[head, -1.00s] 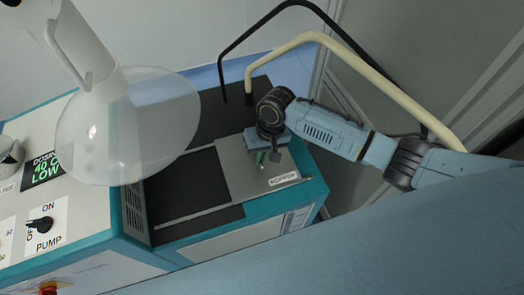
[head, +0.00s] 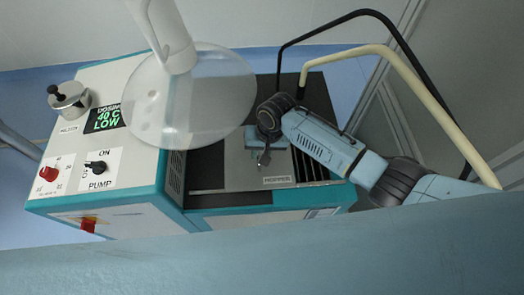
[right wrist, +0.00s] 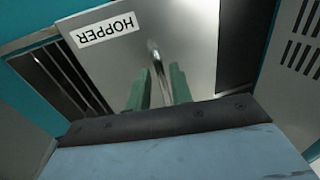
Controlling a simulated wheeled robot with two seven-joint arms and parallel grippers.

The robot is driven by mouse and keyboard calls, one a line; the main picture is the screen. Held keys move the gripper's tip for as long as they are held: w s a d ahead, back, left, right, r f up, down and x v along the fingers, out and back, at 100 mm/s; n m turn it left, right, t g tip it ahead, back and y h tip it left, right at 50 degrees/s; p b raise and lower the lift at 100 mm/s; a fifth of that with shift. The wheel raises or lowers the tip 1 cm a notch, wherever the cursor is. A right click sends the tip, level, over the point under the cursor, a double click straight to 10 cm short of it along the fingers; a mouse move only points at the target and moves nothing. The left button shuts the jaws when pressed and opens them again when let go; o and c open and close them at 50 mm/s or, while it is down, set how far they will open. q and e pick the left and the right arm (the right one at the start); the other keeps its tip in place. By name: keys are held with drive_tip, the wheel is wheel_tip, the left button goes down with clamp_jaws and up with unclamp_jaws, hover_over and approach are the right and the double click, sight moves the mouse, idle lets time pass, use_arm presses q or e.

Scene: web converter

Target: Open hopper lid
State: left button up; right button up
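The hopper lid (head: 240,168) is a flat grey plate marked HOPPER, lying level on top of the teal and white machine. It also shows close up in the right wrist view (right wrist: 190,35). A thin metal bar handle (right wrist: 154,55) stands on it. In the head view the right gripper (head: 263,158) hides most of the handle. Dark slots (head: 310,165) show to the right of the lid. My left gripper is out of view.
A clear disc on a white stem (head: 190,95) hangs before the machine's left part. A control panel (head: 98,168) with PUMP switch and display is at left. Black and cream bent tubes (head: 400,85) arch behind my right arm. A wall stands behind.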

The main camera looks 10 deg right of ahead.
drive_tip(key=shift+o, duration=0.7)
drive_tip(key=shift+d, duration=0.15)
